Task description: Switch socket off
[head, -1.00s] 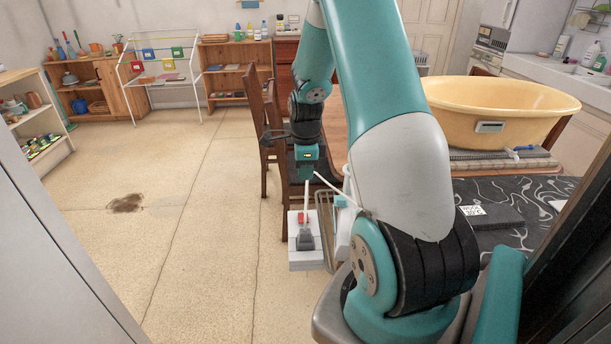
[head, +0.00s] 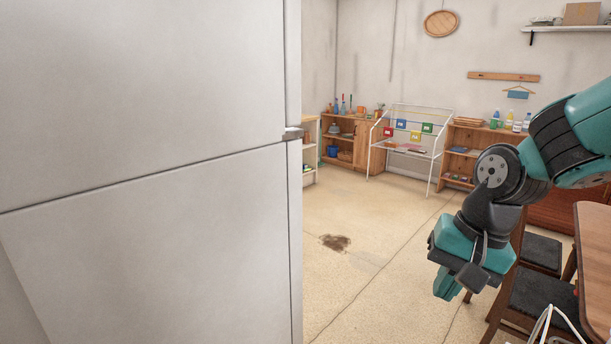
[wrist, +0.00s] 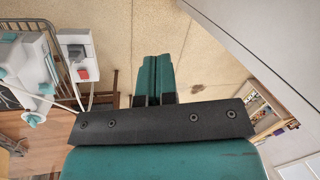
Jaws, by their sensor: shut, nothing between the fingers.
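The socket (wrist: 68,38) is a pale box at the upper left of the wrist view. A dark grey plug (wrist: 77,51) sits in it, and a red switch (wrist: 84,74) shows beside the plug. The switch's position is too small to tell. My gripper (wrist: 156,62) is shut and empty, apart from the socket and to its right in the wrist view. In the head view my gripper (head: 446,287) hangs over the floor left of the chairs. The socket is out of the head view.
A tall pale cabinet (head: 150,170) fills the left of the head view. Chairs (head: 540,295) and a wooden table (head: 592,240) stand at the right. A white appliance with teal parts (wrist: 28,70) is left of the socket. The floor (head: 390,245) between is mostly clear.

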